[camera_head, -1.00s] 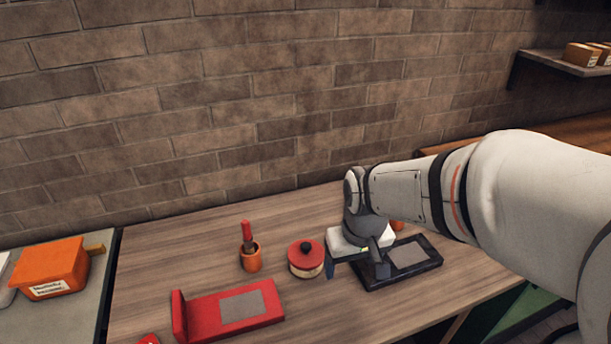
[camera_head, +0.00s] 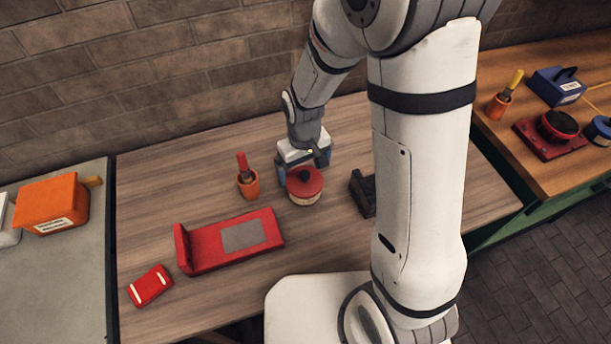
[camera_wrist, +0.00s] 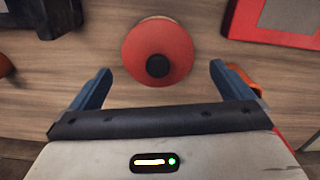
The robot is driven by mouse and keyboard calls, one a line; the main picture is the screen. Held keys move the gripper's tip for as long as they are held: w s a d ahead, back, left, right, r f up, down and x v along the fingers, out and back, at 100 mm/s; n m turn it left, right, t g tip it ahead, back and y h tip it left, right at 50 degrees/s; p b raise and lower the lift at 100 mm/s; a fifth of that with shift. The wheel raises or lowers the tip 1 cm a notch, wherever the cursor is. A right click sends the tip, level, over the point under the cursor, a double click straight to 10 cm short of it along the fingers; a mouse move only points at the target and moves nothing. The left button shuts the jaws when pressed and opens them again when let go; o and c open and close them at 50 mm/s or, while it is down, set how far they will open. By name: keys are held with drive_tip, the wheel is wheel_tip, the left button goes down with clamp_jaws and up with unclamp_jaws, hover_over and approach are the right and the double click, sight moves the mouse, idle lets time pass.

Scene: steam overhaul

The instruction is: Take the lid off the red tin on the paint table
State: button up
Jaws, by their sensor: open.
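The red tin (camera_head: 305,198) stands upright on the wooden paint table (camera_head: 340,240), with a cream band on its side. Its red lid (camera_head: 301,180) with a black knob is on it. In the wrist view the lid (camera_wrist: 140,60) is seen from above, with the knob (camera_wrist: 157,66) in its middle. My gripper (camera_wrist: 155,85) is open and empty. Its two blue fingers lie left and right of the lid's near side, apart from it. In the head view my gripper (camera_head: 308,166) is just behind the tin.
An orange cup (camera_head: 249,187) with a red-handled tool stands left of the tin. A red stand with a grey pad (camera_head: 215,245) and a small red block (camera_head: 150,286) are nearer. A black tray (camera_head: 362,192) is to the right, partly hidden by my arm.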

sight(304, 174)
drive_tip(key=shift+w+f, duration=0.2)
drive_tip(key=shift+f, duration=1.7)
drive_tip(key=c, duration=0.8)
